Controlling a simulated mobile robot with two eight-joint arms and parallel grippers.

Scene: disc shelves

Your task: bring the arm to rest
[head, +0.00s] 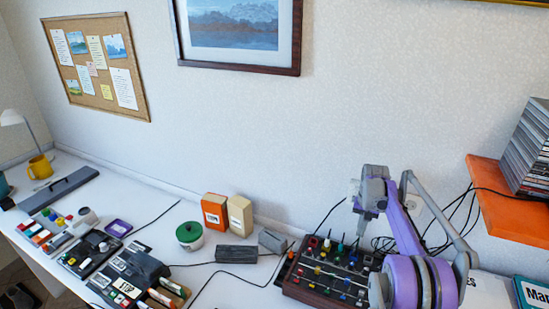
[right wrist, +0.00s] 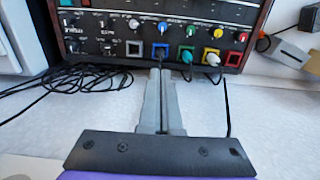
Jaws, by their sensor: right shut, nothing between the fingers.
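My right arm, purple and grey, comes in at the lower right of the head view. My right gripper (head: 367,212) is above the back of a dark box with coloured knobs (head: 325,270). In the right wrist view my right gripper (right wrist: 160,73) has its two grey fingers together with nothing between them. They point toward the knob panel (right wrist: 120,32), which lies beyond the tips. I cannot tell how wide the gap to the panel is. My left gripper is in neither view.
Right of the arm is an orange shelf (head: 505,210) bearing a stack of thin cases (head: 528,150). Black cables (right wrist: 70,88) lie beside the panel.

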